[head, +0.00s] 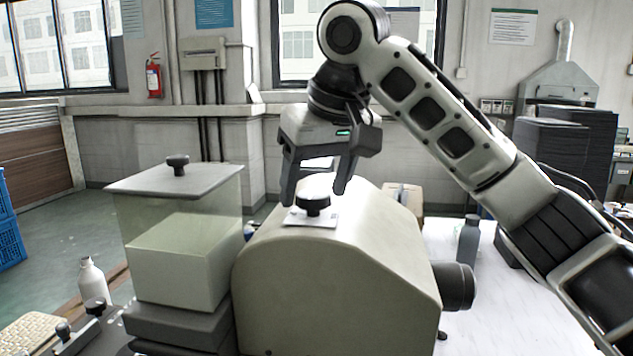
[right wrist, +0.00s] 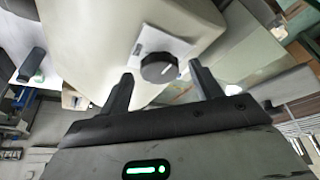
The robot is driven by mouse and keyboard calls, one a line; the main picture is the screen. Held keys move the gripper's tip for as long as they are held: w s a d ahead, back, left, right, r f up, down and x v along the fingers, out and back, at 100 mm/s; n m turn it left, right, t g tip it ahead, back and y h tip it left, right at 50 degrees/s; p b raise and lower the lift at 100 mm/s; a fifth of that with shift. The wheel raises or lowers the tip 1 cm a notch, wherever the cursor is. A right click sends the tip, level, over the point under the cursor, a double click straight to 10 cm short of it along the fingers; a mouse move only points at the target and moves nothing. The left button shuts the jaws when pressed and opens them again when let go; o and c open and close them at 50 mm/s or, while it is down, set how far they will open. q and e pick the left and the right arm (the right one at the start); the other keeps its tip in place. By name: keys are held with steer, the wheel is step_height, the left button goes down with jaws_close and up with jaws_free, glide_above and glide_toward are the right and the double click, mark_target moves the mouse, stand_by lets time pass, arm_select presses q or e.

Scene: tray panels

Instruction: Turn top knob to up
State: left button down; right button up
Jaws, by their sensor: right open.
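The top knob (head: 314,204) is black and round and sits on a white plate (head: 298,219) on top of the beige machine housing (head: 340,285). My right gripper (head: 313,190) is open and points down over it, one finger on each side in the picture. I cannot tell any contact, and a gap shows at the fingers. My left gripper does not show.
A clear container with a grey lid (head: 170,180) and a small knob (head: 178,164) stands left of the housing. A white bottle (head: 93,280) is at the lower left. A dark grey bottle (head: 468,242) stands on the white table (head: 480,310) to the right.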

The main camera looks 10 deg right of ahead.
steer(key=shift+f, duration=0.1)
steer(key=c, duration=1)
steer(key=shift+o, duration=0.2)
steer(key=m, duration=0.2)
steer(key=m+h, duration=0.1)
steer(key=m, duration=0.1)
steer(key=shift+a+h, duration=0.15)
steer(key=shift+h, duration=0.15)
steer(key=m, duration=0.2)
steer(key=m+h, duration=0.1)
steer(key=m, duration=0.1)
steer(key=shift+a+h, duration=0.15)
steer(key=shift+h, duration=0.15)
steer(key=m, duration=0.2)
steer(key=m+g+h, duration=0.1)
steer(key=m, duration=0.2)
steer(key=shift+w+a+h, duration=0.15)
steer(key=shift+h, duration=0.15)
steer(key=shift+w+a+m+g+h, duration=0.1)
steer(key=shift+m+g+h, duration=0.45)
steer(key=shift+m, duration=1.45)
steer(key=shift+g, duration=0.25)
